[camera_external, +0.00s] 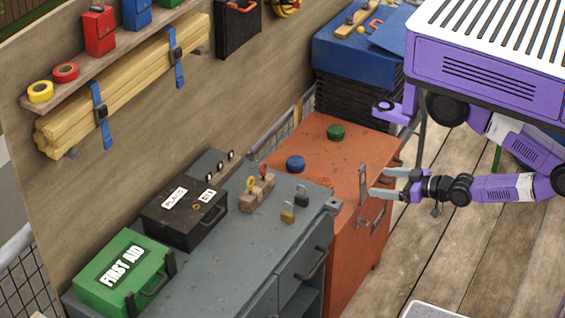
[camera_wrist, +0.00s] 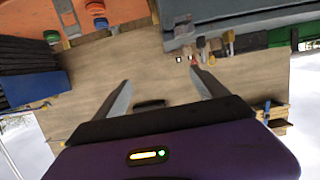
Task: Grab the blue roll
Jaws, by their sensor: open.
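The blue roll (camera_external: 295,163) lies flat on top of the orange cabinet (camera_external: 330,165), near its left side. In the wrist view, a small blue round thing that looks like the blue roll (camera_wrist: 100,23) shows near the top edge. My gripper (camera_external: 378,182) is to the right of the blue roll, by the cabinet's right side, apart from the roll. Its two fingers are spread and empty, and they also show in the wrist view (camera_wrist: 160,76).
A green roll (camera_external: 335,132) lies behind the blue one on the cabinet. A grey workbench (camera_external: 235,250) with padlocks, a black box (camera_external: 185,215) and a green first aid box (camera_external: 125,275) stands to the left. Wooden floor (camera_external: 430,255) lies open at right.

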